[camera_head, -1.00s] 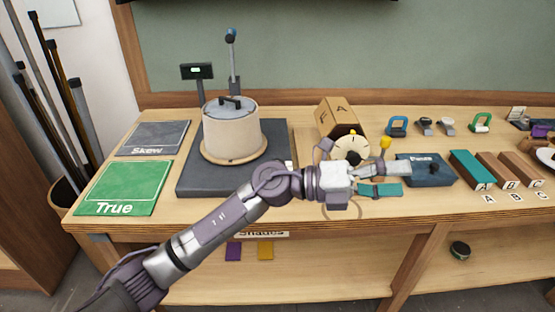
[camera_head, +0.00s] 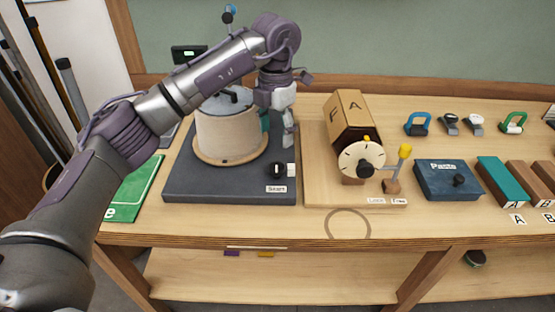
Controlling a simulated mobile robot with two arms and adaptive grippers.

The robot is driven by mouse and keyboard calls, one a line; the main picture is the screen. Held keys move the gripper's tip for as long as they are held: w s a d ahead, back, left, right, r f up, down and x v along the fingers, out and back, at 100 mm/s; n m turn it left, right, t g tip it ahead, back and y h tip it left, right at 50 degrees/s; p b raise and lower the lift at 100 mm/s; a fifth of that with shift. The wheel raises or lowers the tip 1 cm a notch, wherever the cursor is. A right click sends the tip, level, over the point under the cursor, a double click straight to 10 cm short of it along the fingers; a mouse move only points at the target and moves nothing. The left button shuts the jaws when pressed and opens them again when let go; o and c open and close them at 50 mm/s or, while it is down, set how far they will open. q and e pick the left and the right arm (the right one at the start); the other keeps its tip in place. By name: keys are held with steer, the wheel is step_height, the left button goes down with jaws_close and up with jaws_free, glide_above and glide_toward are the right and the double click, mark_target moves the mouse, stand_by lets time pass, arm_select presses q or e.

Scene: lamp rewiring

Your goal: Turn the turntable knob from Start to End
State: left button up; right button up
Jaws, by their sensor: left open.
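The turntable has a dark square base (camera_head: 190,185) and carries a cream drum (camera_head: 225,138) on a round wooden plate. A black knob (camera_head: 277,170) sits at the base's front right, with a white patch beside it. A small label (camera_head: 276,189) lies in front of the knob; its word is too small to read surely. My left gripper (camera_head: 287,138) is open and points down, just above and behind the knob, apart from it. It is close to the drum's right side, and my arm crosses over the drum. My right gripper is not in view.
A wooden box with a round dial (camera_head: 361,160) and a yellow-topped lever (camera_head: 404,152) stand to the right. Beyond are a blue box (camera_head: 447,180) and coloured blocks (camera_head: 502,182). A green mat (camera_head: 133,190) is at left. The table's front strip is clear.

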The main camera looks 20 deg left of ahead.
arm_select(q)
glide_above(277, 166)
step_height(277, 166, down, 4)
steer(key=shift+s+f+p, duration=0.15)
steer(key=shift+f+p, duration=0.05)
steer(key=shift+p, duration=0.15)
step_height(277, 166, down, 5)
steer(key=shift+f+p, duration=0.15)
steer(key=shift+p, duration=0.3)
steer(key=shift+f, duration=0.45)
steer(key=c, duration=1.1)
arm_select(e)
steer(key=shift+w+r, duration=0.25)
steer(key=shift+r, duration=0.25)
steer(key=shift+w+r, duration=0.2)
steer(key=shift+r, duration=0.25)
